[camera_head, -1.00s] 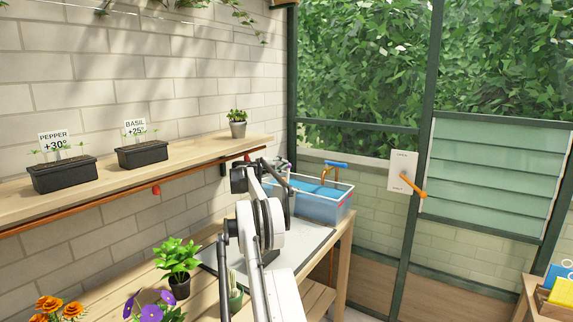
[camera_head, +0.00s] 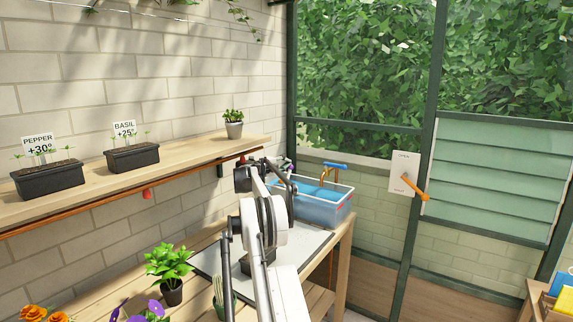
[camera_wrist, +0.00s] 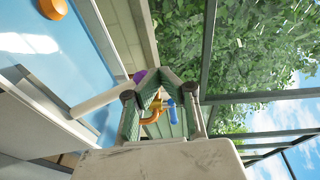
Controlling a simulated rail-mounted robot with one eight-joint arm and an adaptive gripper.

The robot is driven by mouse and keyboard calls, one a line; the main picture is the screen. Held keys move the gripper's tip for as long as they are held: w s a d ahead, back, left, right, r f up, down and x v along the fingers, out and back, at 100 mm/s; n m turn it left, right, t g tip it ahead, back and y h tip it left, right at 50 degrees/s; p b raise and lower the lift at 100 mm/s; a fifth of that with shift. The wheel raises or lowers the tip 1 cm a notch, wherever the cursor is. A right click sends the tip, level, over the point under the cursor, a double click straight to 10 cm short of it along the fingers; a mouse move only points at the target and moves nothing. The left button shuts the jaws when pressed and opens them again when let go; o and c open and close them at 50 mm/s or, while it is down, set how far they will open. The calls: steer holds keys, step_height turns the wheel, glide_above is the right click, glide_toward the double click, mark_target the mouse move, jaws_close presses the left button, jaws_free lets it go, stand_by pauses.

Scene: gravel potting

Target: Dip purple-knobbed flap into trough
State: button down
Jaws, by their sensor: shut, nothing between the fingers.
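The clear-walled trough (camera_head: 325,211) holds blue water and stands at the far end of the bench in the head view. It also fills the left side of the wrist view (camera_wrist: 88,60). A purple knob (camera_wrist: 139,75) shows in the wrist view, partly hidden behind my gripper. The flap itself cannot be made out clearly. My gripper (camera_wrist: 166,74) is shut and empty, beside the knob; I cannot tell whether they touch. In the head view my arm hides most of the gripper area at the trough's left end.
A blue-handled tap (camera_head: 330,168) rises behind the trough. A wall shelf (camera_head: 200,154) with planters runs along the left, above the bench. A leafy pot plant (camera_head: 171,262) and a cactus (camera_head: 222,297) stand near my arm. An orange-handled lever plate (camera_head: 404,174) is right of the trough.

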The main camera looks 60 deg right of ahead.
stand_by(0.3)
steer(key=f+v, duration=0.1)
steer(key=v, duration=1.1)
steer(key=shift+r, duration=0.5)
